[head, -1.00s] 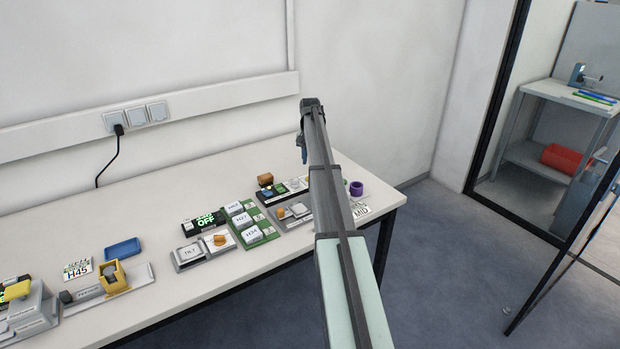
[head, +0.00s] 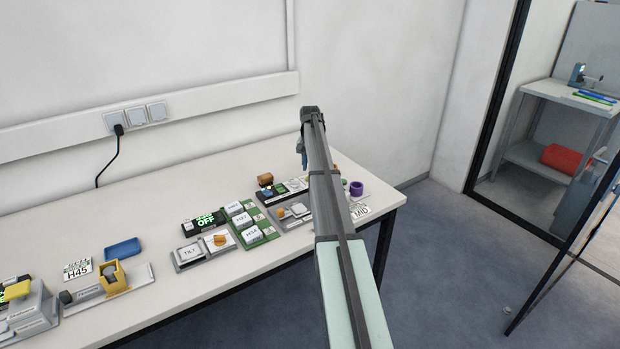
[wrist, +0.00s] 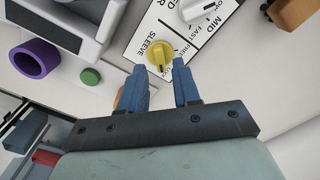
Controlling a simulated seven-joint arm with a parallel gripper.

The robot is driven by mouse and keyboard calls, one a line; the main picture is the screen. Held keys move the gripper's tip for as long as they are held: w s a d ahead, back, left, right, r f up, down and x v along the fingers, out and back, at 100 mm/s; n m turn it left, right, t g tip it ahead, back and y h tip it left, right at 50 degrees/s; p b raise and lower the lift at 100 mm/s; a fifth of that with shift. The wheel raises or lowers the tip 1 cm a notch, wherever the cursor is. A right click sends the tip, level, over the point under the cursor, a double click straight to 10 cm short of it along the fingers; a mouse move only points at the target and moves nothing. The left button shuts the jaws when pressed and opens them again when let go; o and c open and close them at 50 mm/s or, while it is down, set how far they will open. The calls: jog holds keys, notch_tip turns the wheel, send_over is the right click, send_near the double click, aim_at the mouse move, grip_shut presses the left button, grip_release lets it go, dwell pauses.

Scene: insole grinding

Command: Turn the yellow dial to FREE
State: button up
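The yellow dial (wrist: 158,52) shows in the wrist view on a white panel (wrist: 139,40) marked SLEEVE, with small print beside it reading FREE and what looks like LOCK. A dark mark shows on its lower edge, but I cannot tell its exact setting. My gripper (wrist: 160,70) has two blue fingers spread apart with nothing between them. The dial lies just beyond the fingertips, in line with the gap; contact cannot be made out. In the head view my arm hides the dial, and only a bit of a blue finger shows.
A white knob (wrist: 203,10) sits beside the dial on the same panel, near LOW, MID and FAST. A purple ring (wrist: 36,58) and a green round part (wrist: 90,76) lie to the left. An orange-brown block (wrist: 295,12) is at the upper right. The table's back is clear.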

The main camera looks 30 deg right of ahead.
jog(key=shift+f, duration=1.8)
jog(key=shift+r, duration=0.1)
dwell(0.4)
jog(key=shift+c, duration=0.4)
